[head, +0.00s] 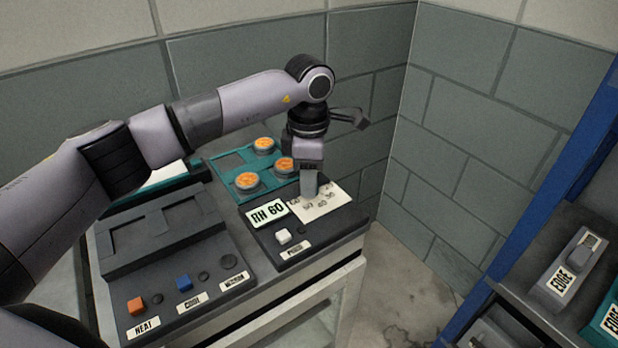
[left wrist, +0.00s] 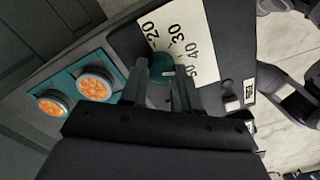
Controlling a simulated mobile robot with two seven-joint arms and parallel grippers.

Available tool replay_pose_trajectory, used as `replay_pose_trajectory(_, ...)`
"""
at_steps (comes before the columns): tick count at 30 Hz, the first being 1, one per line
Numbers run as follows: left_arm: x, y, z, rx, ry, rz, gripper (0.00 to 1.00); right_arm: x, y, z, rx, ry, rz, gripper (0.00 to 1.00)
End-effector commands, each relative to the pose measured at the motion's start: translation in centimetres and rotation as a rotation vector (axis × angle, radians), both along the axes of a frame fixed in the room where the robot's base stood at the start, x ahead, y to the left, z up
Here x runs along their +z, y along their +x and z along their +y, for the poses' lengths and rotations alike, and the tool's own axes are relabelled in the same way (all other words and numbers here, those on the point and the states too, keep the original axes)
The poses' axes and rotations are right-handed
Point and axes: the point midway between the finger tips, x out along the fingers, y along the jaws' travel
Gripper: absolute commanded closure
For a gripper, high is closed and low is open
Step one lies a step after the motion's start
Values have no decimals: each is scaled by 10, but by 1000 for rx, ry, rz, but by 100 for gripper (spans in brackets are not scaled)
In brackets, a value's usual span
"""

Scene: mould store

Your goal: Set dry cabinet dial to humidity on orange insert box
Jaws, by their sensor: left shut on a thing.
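The dry cabinet dial is a teal knob (left wrist: 160,68) with a white pointer mark, beside a white scale card (left wrist: 182,38) showing 20, 30, 40 and 50. The pointer faces roughly toward the 50 side; a finger partly hides it, so the exact setting is unclear. My left gripper (head: 309,190) points down over the dial, and its two fingers (left wrist: 160,85) are shut on the knob. In the head view the gripper hides the dial. A plate reading RH 60 (head: 267,213) sits beside the scale card (head: 322,203). I see no orange insert box for certain.
A teal tray (head: 228,161) with three orange-topped round pieces lies behind. A dark console (head: 170,260) with HEAT, COOL and MEDIUM labels stands left. A white button (head: 283,236) is in front. Boxes labelled EDGE (head: 570,270) sit right by a blue post (head: 540,190).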

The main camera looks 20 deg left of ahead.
Motion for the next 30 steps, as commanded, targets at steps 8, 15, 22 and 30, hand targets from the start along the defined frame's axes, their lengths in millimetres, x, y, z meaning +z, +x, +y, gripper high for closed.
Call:
replay_pose_trajectory(8, 0, 0, 0, 264, 1, -2, 100, -3, 0, 0, 0, 0, 0, 100)
replay_pose_trajectory(15, 1, -1, 0, 491, 0, -2, 100, -5, 0, 0, 0, 0, 0, 100)
replay_pose_trajectory(22, 1, -1, -1, 703, 0, -2, 100, -6, 0, 0, 0, 0, 1, 100)
replay_pose_trajectory(30, 1, -1, -1, 906, 0, -2, 100, -6, 0, 0, 0, 0, 1, 100)
